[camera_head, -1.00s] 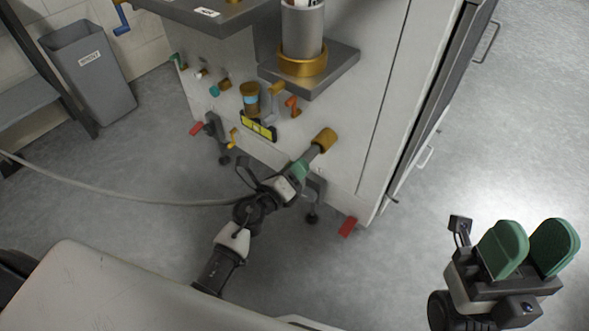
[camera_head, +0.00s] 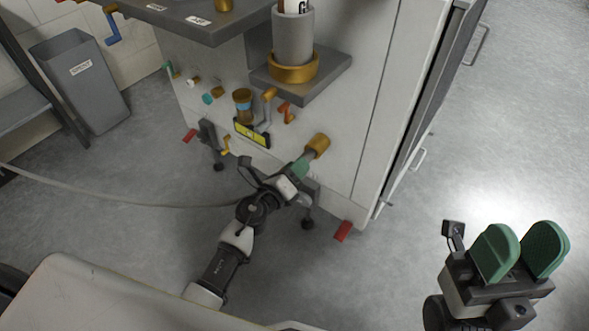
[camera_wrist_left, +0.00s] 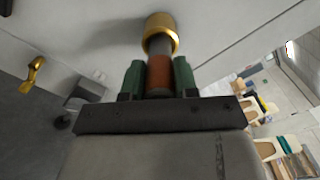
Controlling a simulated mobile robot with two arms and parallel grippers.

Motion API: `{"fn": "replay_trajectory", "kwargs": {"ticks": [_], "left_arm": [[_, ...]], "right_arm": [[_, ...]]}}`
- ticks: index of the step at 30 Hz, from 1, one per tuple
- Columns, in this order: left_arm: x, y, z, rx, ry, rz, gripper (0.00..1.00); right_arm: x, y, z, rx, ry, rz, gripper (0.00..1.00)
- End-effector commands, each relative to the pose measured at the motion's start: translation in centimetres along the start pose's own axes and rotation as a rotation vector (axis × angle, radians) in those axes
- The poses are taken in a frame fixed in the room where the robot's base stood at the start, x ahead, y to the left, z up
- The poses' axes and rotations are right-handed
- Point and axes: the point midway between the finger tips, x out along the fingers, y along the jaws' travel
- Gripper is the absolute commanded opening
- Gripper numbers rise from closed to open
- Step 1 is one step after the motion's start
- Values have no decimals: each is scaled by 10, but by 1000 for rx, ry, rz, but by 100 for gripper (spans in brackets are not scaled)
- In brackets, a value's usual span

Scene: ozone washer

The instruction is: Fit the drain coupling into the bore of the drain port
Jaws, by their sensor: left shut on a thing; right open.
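The drain port (camera_head: 317,145) is a brass, ring-shaped stub low on the washer's front panel. It also shows at the top of the left wrist view (camera_wrist_left: 160,24). My left gripper (camera_head: 300,168) is shut on the drain coupling, a grey cylinder with an orange-brown band (camera_wrist_left: 159,74), held between its green fingers. The coupling's far end meets the mouth of the port and looks roughly in line with it. How far it is inside the bore, I cannot tell. My right gripper (camera_head: 520,252) is open and empty over the floor at the right.
Several coloured valves and a yellow label plate (camera_head: 252,134) are on the panel left of the port. A grey shelf (camera_head: 318,82) with a brass-ringed cylinder (camera_head: 293,40) juts out above. A pale hose (camera_head: 120,199) crosses the floor. A grey bin (camera_head: 82,85) stands at left.

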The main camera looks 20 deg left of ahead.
Motion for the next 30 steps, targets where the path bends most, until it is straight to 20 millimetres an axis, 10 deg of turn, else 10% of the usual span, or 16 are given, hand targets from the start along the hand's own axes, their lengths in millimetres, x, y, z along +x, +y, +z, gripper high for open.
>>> {"fn": "replay_trajectory", "kwargs": {"ticks": [29, 30], "left_arm": [[25, 0, 0, -1, -1, 0, 0], [25, 0, 0, -1, -1, 0, 32]], "right_arm": [[2, 0, 0, -1, 9, -4, 43], [2, 0, 0, -1, 9, -4, 43]]}}
